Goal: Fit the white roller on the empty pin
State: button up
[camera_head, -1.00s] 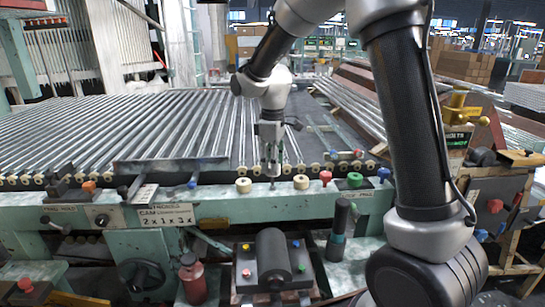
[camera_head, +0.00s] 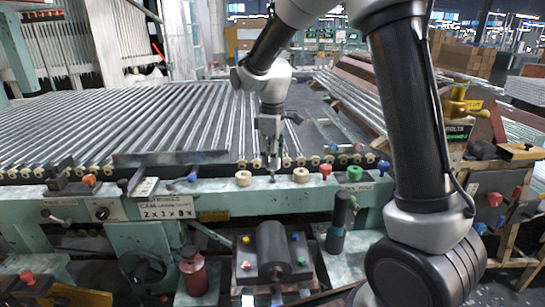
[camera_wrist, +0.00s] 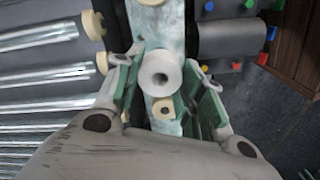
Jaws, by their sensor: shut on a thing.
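The white roller (camera_wrist: 160,73) sits between the green-padded fingers of my gripper (camera_wrist: 165,88) in the wrist view, its bore facing the camera. In the head view my gripper (camera_head: 273,166) points down over the green rail (camera_head: 215,190), its fingers close above the empty pin (camera_head: 272,179). That pin stands between two cream rollers, one on the left (camera_head: 243,178) and one on the right (camera_head: 301,175). In the wrist view a cream piece (camera_wrist: 163,108) shows beyond the held roller. The pin under the roller is hidden there, so I cannot tell how well they line up.
Red (camera_head: 325,170), green (camera_head: 355,173) and blue (camera_head: 383,166) knobs stand on the rail to the right. A row of small rollers and glass tubes (camera_head: 130,125) lies behind. A black cylinder (camera_head: 273,245) is in front, below the rail.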

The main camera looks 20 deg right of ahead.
aim_at(272, 171)
jog(key=shift+f, duration=1.85)
jog(key=o, duration=1.1)
jog(key=shift+c, duration=0.2)
notch_tip(272, 171, up, 12)
